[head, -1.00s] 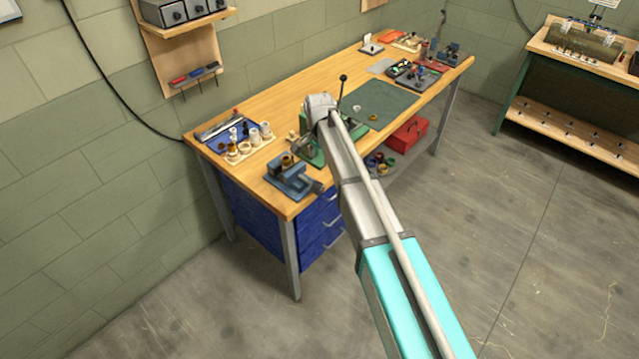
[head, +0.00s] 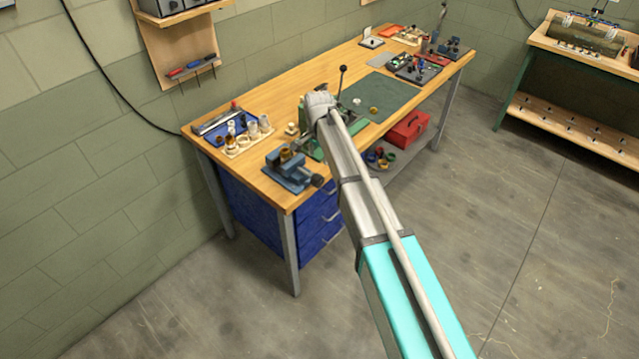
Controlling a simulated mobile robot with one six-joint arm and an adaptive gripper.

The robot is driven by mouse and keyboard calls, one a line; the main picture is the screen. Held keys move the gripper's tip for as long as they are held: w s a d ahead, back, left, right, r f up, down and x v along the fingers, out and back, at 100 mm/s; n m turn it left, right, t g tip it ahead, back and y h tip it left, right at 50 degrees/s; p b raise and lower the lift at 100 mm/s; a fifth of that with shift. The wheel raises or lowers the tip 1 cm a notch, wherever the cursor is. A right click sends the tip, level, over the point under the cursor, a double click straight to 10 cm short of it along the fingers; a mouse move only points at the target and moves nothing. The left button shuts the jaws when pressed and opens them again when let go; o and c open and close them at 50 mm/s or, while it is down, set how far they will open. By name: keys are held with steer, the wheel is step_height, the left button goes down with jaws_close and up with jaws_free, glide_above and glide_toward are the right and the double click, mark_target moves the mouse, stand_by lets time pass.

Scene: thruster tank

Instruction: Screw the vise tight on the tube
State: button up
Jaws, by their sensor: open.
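The blue vise (head: 282,172) sits at the near front corner of the wooden bench, with its dark screw end (head: 318,181) pointing right toward the front edge. A small brass-coloured tube (head: 285,154) shows upright at the vise's jaws. It is too small to tell whether the jaws touch it. My arm reaches up from the bottom right, and its wrist end is above the bench, behind and to the right of the vise. My gripper is hidden behind my own arm, so its fingers cannot be seen.
A green press with a black-knobbed lever (head: 342,70) stands close behind my wrist. A pale rack of cups (head: 250,139) and a blue tray (head: 226,132) lie left of the vise. A green mat (head: 385,95) lies to the right. Floor in front is clear.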

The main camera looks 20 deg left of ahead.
mark_target(320, 176)
steer(key=shift+f+b, duration=5.05)
steer(key=shift+f, duration=0.35)
steer(key=shift+c, duration=0.2)
steer(key=c, duration=0.9)
steer(key=shift+d, duration=0.3)
steer(key=shift+c, duration=0.2)
steer(key=shift+a, duration=0.15)
steer(key=shift+f, duration=0.1)
steer(key=shift+g, duration=0.3)
